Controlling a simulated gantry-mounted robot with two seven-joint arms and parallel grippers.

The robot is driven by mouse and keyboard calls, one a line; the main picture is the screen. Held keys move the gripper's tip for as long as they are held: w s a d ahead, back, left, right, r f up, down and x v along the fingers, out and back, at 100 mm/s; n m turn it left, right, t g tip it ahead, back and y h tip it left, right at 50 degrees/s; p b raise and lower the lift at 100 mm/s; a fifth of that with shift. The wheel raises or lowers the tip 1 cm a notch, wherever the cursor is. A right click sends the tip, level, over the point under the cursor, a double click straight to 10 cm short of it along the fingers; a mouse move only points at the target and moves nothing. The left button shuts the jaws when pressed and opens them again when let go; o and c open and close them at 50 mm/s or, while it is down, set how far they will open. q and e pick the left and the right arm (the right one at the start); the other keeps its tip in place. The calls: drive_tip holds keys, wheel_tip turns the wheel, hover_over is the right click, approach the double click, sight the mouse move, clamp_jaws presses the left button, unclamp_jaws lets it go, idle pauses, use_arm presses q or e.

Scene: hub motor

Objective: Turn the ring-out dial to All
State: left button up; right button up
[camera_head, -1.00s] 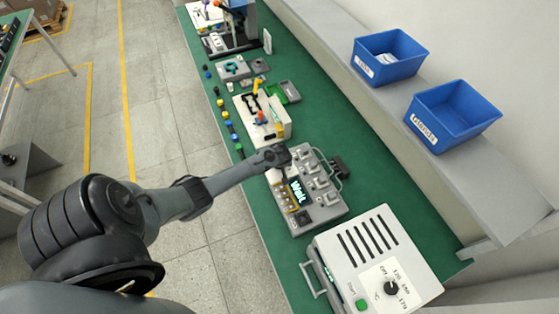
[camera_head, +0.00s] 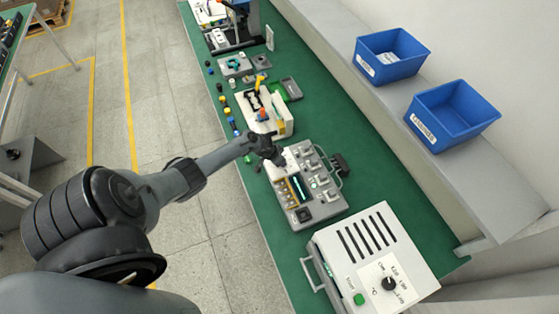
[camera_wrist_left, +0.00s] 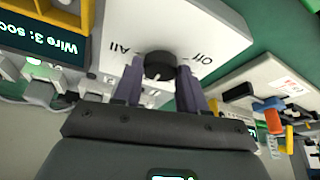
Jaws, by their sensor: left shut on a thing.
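The ring-out dial (camera_wrist_left: 160,67) is a round black knob on a light grey panel (camera_wrist_left: 205,22) in the left wrist view. "All" is printed to its left and "Off" to its right; the pointer's exact direction is unclear. My left gripper (camera_wrist_left: 160,88) has its two fingers on either side of the dial, shut on it. In the head view my left gripper (camera_head: 268,152) is at the upper left corner of the grey test box (camera_head: 322,208) and hides the dial. The box's display reads "Wire 3: soc…" in the wrist view, cut off by the edge. My right gripper is out of view.
A white box with a black knob (camera_head: 389,284) stands at the near end of the green bench (camera_head: 262,232). A white fixture (camera_head: 283,122) with coloured parts lies beyond the test box. Two blue bins (camera_head: 425,137) sit on the shelf at the right.

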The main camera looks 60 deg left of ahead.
use_arm(q)
drive_tip(key=m, duration=0.1)
drive_tip(key=m+h+b, duration=0.1)
drive_tip(key=m+b, duration=0.1)
drive_tip(key=shift+a+f+m, duration=0.25)
drive_tip(key=shift+m, duration=0.15)
drive_tip(key=m+g+h+b, duration=0.1)
drive_tip(key=m+b, duration=0.2)
drive_tip(key=b, duration=0.2)
drive_tip(key=m+h+b, duration=0.1)
drive_tip(key=m+b, duration=0.2)
drive_tip(key=b, duration=0.2)
drive_tip(key=m+g+h+b, duration=0.1)
drive_tip(key=m+b, duration=0.3)
drive_tip(key=b, duration=0.1)
drive_tip(key=shift+w+a+f+g, duration=0.1)
drive_tip(key=shift+w+a+g, duration=0.1)
drive_tip(key=shift+a+g, duration=0.1)
drive_tip(key=shift+r+m+g+h+b, duration=0.2)
drive_tip(key=shift+m+g+h+b, duration=0.2)
drive_tip(key=shift+m+b, duration=0.85)
drive_tip(key=o, duration=1)
drive_tip(key=shift+d, duration=0.1)
drive_tip(key=shift+o, duration=0.2)
drive_tip(key=shift+r, duration=0.2)
